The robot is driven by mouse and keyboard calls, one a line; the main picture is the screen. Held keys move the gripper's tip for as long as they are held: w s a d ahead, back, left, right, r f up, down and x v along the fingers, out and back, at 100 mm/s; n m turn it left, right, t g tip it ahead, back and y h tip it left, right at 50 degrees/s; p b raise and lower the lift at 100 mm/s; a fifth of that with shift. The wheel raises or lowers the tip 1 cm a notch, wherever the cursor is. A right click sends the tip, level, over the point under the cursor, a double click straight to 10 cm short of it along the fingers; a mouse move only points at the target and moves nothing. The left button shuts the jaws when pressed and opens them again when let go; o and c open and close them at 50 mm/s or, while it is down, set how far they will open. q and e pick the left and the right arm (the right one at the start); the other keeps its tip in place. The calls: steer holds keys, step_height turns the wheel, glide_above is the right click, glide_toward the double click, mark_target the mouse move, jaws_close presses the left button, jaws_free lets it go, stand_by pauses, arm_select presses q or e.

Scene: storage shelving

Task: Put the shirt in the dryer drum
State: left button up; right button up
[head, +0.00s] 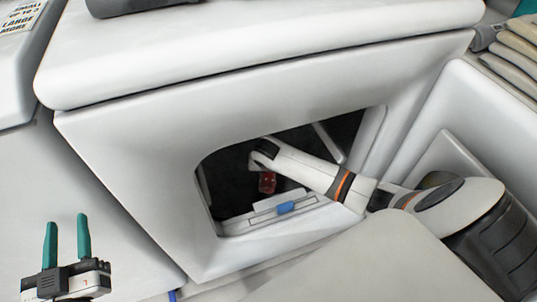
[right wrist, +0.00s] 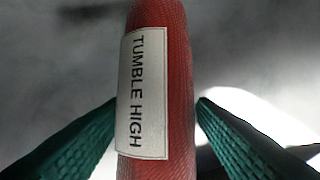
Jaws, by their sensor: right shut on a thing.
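The shirt is a red rolled cloth (right wrist: 180,80) with a white "TUMBLE HIGH" label, upright in the right wrist view. My right gripper (right wrist: 157,106) is shut on it, one green finger on each side. In the head view a small part of the red shirt (head: 267,184) shows inside the dark opening of the dryer drum (head: 230,194). My right arm reaches in through that opening from the right; its fingers are hidden there. My left gripper (head: 66,222) is open and empty at the lower left, outside the dryer, fingers pointing up.
The white dryer (head: 150,140) surrounds the opening, whose rim lies close around my right arm. A blue tab (head: 286,208) sits on the lower edge of the opening. Another white machine (head: 30,180) stands at the left. Folded cloths (head: 515,55) lie at the upper right.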

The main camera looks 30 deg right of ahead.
steer(key=shift+f, duration=0.15)
steer(key=shift+f, duration=0.35)
steer(key=o, duration=1)
steer(key=shift+o, duration=0.2)
